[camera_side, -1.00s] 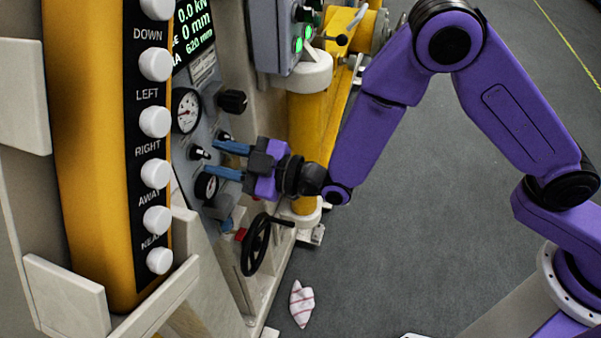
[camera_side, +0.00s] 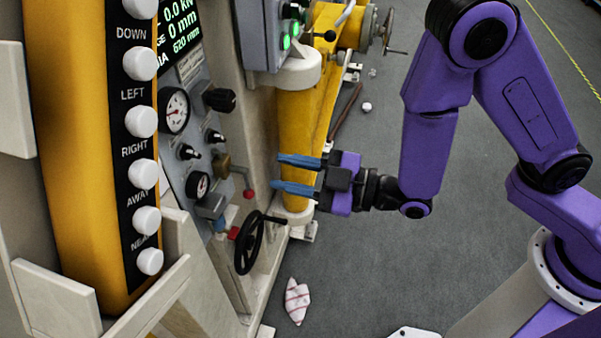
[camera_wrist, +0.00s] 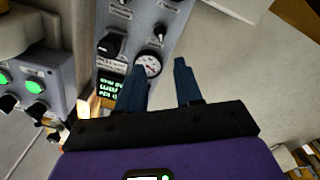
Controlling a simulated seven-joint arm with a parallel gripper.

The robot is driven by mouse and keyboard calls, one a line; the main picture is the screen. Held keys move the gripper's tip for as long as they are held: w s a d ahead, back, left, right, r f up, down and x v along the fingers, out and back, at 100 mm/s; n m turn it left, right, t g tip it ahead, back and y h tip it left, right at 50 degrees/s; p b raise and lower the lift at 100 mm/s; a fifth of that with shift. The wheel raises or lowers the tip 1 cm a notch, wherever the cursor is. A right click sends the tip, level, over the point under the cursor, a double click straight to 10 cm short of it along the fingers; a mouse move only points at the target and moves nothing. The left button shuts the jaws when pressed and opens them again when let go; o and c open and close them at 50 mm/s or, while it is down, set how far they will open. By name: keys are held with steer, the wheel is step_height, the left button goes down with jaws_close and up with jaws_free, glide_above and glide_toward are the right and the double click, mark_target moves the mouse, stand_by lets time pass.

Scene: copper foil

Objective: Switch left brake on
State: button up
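The grey control panel (camera_side: 173,150) stands left of my gripper in the side view. It carries two small black knobs, one lower left (camera_side: 189,152) and one upper right (camera_side: 214,136); their labels are too small to read, so I cannot tell which is the left brake. A larger black knob (camera_side: 219,100) sits above them; it also shows in the wrist view (camera_wrist: 110,45). My gripper (camera_side: 276,172) is open and empty, its blue fingers apart, pointing left towards the panel with a clear gap. In the wrist view the fingers (camera_wrist: 159,66) lie over the panel area.
Gauges (camera_side: 175,110) and a brass valve with a red-tipped lever (camera_side: 235,175) are on the panel. A black handwheel (camera_side: 248,243) stands below. A yellow column (camera_side: 296,140) is behind my fingers. A push-button box (camera_side: 65,130) fills the left. A striped cloth (camera_side: 297,301) lies on the floor.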

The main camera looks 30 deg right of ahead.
steer(key=shift+s+d, duration=0.5)
steer(key=shift+s, duration=0.05)
stand_by(0.5)
steer(key=s+d+r+m+g+h, duration=0.1)
steer(key=s+d+g+h, duration=0.3)
steer(key=d, duration=0.5)
steer(key=s+d+r+g+h, duration=0.1)
steer(key=s+d+g+h, duration=0.3)
steer(key=s+d, duration=0.4)
steer(key=s+d+m+g+h, duration=0.1)
steer(key=s+d+g+h, duration=0.3)
steer(key=d, duration=0.6)
steer(key=shift+s+d+r+m+g, duration=0.3)
steer(key=shift+s+d+r, duration=0.1)
steer(key=shift+s, duration=0.85)
